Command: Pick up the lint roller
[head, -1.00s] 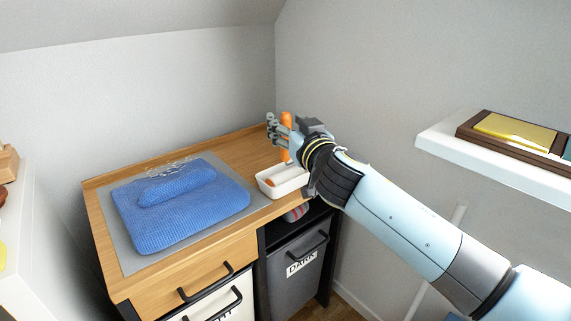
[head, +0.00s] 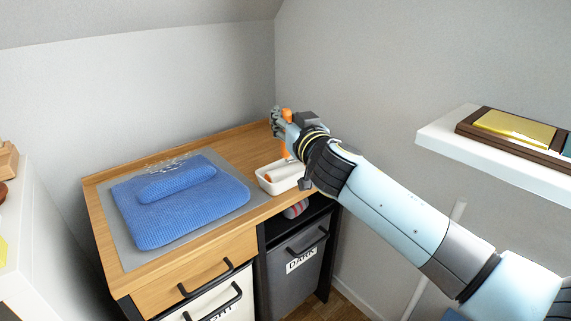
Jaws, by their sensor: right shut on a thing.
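My right gripper (head: 281,125) is above the back right of the wooden cabinet top, over a small white tray (head: 264,184). It is shut on an upright orange thing (head: 287,114) that looks like the lint roller's handle. The orange shows above the fingers and again below them, and the fingers hide its middle. Its lower end is close to the tray; I cannot tell whether it touches. Something pale and orange lies in the tray, partly hidden by my wrist. My left gripper is not in view.
A folded blue knit garment (head: 180,208) lies on a grey mat (head: 128,258) on the cabinet top. A drawer (head: 195,268) and a dark bin (head: 303,262) are below. A white shelf (head: 440,142) with a framed tray juts out at the right. Walls close off the back.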

